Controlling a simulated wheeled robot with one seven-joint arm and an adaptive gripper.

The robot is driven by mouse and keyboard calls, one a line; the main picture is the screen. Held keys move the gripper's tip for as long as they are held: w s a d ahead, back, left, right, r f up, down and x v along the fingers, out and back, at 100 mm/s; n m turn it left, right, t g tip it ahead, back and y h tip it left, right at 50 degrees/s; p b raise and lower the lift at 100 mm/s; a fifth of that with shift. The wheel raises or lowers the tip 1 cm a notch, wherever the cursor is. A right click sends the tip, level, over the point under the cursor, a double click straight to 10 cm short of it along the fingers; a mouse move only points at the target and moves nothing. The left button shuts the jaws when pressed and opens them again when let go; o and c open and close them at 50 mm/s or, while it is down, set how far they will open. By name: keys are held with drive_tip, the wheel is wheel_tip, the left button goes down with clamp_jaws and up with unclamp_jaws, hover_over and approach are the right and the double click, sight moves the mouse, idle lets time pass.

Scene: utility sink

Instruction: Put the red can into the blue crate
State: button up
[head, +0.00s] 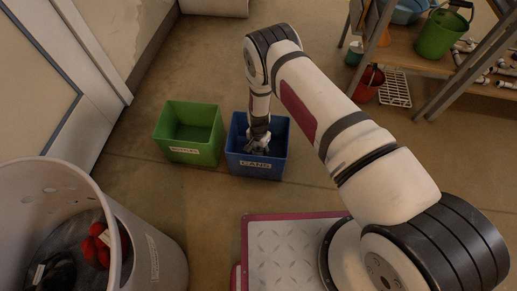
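The blue crate (257,169), labelled "CANS", stands on the floor in the middle of the head view. My gripper (257,148) points down into the crate's opening, near its front wall. Its fingers are small and dark here, so I cannot tell whether they are open or shut. No red can shows clearly in or under my gripper. Part of the crate's inside is hidden by my gripper and wrist.
A green crate (190,156) stands just left of the blue one. A large grey bin (150,240) at lower left holds red and dark items. A shelf (405,55) with buckets is at upper right, with a red bucket (368,84) below. Floor behind the crates is clear.

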drive_tip(key=o, duration=1.1)
wheel_tip(320, 180, up, 12)
drive_tip(key=p, duration=0.5)
drive_tip(key=shift+r, duration=0.15)
